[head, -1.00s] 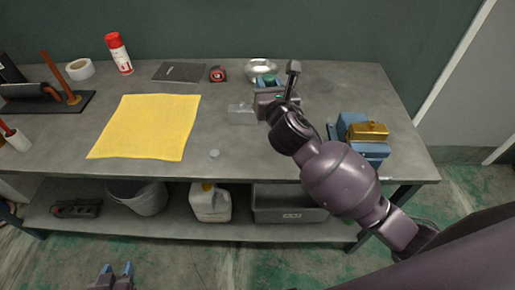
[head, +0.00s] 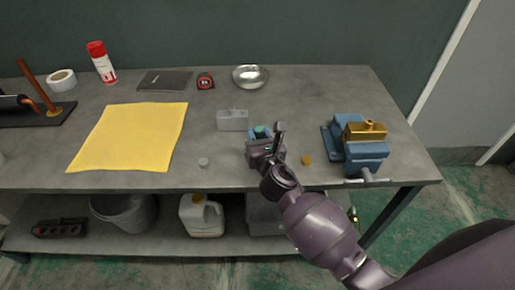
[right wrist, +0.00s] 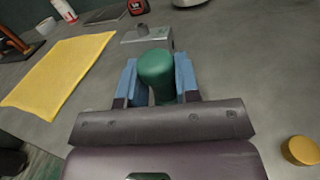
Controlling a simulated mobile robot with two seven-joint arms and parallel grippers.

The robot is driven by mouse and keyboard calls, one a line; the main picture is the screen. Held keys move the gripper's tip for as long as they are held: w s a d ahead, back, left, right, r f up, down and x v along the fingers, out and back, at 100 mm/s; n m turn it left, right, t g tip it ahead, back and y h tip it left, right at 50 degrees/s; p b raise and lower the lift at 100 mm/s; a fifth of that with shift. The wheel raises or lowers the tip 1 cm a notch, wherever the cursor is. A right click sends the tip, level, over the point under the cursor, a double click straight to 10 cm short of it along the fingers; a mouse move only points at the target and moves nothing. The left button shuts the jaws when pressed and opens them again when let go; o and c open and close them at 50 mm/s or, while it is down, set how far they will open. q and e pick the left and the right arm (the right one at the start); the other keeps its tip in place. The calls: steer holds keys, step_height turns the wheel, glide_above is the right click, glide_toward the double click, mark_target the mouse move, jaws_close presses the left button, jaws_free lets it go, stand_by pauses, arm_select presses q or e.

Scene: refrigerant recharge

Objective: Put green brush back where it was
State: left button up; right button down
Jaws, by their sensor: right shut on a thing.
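The green brush (right wrist: 157,72) shows as a rounded green end between the blue fingers of my right gripper (right wrist: 157,82) in the right wrist view. The fingers are shut on it. In the head view, my right gripper (head: 260,134) is over the front middle of the bench, with a little of the green between its fingers. The brush's lower part is hidden, and I cannot tell whether it touches the bench. My left gripper is out of view.
A grey metal block (head: 232,121) stands just behind the gripper. A brass cap (head: 306,160) lies to its right, then a blue vise (head: 366,155) with a gold block (head: 365,131). A steel bowl (head: 250,77) is behind. A yellow cloth (head: 130,137) lies left.

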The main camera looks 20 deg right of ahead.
step_height(320, 180, down, 5)
steer(key=shift+r+b, duration=0.2)
steer(key=shift+b, duration=0.95)
steer(key=shift+r, duration=0.15)
steer(key=shift+f, duration=0.2)
steer(key=c, duration=0.8)
jaws_free()
steer(key=shift+r, duration=0.15)
steer(key=shift+r, duration=0.1)
steer(key=shift+s+a, duration=0.15)
steer(key=shift+s, duration=5.85)
